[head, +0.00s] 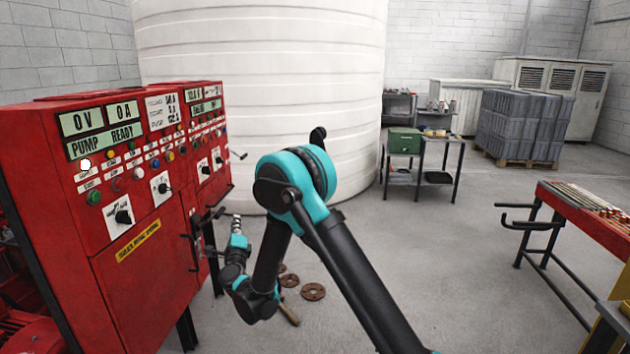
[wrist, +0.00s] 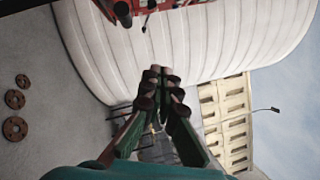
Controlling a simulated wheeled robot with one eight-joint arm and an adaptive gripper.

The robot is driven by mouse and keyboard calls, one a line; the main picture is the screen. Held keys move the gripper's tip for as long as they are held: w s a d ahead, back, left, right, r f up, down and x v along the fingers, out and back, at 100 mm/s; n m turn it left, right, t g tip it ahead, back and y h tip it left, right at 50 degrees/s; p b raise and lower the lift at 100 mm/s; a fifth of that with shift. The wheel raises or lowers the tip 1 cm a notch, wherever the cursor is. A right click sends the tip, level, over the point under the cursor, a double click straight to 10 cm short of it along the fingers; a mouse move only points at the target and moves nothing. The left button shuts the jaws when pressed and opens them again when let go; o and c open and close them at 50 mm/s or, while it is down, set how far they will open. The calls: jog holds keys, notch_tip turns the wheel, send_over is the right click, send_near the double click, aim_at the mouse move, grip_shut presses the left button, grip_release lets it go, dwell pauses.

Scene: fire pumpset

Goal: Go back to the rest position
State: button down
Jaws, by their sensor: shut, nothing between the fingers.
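My gripper (wrist: 163,74) shows in the wrist view with its fingertips together and nothing between them. In the head view my arm bends at a teal elbow, and the wrist end hangs low in front of the red control cabinet (head: 150,262), apart from its panel as far as I can tell. The cabinet's displays (head: 100,122) read 0 V, 0 A and PUMP READY. Part of something red shows at the top of the wrist view. The fingertips are too small to make out in the head view.
A large white tank (head: 262,50) stands behind. Rusty flanges (head: 313,291) lie on the floor beside my arm. A metal table with a green box (head: 404,141), a pallet of grey blocks (head: 522,125) and a red bench (head: 590,222) stand right. Floor between is open.

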jog(key=d+r+n+g+y, duration=0.2)
jog(key=d+r+n+y, duration=0.2)
jog(key=d+r+n, duration=0.25)
jog(key=s+d+n+g, duration=0.35)
jog(key=d+n, duration=0.35)
jog(key=d, duration=0.3)
jog(key=s+d+f+n+g+h, duration=0.2)
jog(key=s+d+f, duration=0.3)
jog(key=s+d, duration=0.4)
jog(key=s+d+f+n+g+h, duration=0.2)
jog(key=s+d+f+g+h, duration=0.2)
jog(key=s+d, duration=0.6)
jog(key=s+d+f+n+g+h, duration=0.2)
jog(key=s+d+f+g, duration=0.2)
jog(key=s+d+f, duration=0.4)
jog(key=s+d, duration=0.2)
jog(key=d, duration=0.4)
jog(key=shift+h, duration=0.4)
jog(key=shift+a+r, duration=0.1)
